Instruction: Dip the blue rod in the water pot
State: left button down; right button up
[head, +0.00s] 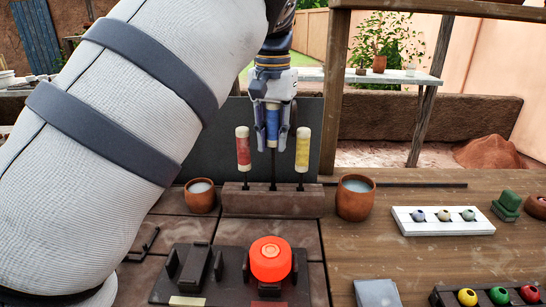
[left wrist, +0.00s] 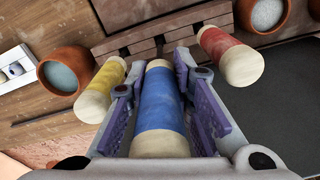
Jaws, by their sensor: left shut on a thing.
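My left gripper (head: 273,138) is shut on the blue rod (head: 272,117), one finger on each side of its blue band. The rod is upright over the middle of the wooden rack (head: 272,205), its thin stem reaching down to the rack; I cannot tell whether it is still in its slot. The left wrist view shows the blue rod (left wrist: 160,108) between the purple finger pads. Two clay pots with pale liquid flank the rack: a smaller one (head: 200,204) on the left and a larger one (head: 355,205) on the right. I cannot tell which holds water. My right gripper is not in view.
A red rod (head: 243,151) and a yellow rod (head: 302,151) stand close on either side of the blue one. A white tray (head: 410,228) with small pots lies right. A red-orange object (head: 270,260) sits in a dark holder in front.

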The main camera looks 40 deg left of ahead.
aim_at(273, 143)
pick_arm(q)
notch_tip(273, 143, up, 4)
jog(key=shift+r, duration=0.1)
jog(key=shift+r, duration=0.2)
jog(key=shift+f, duration=0.2)
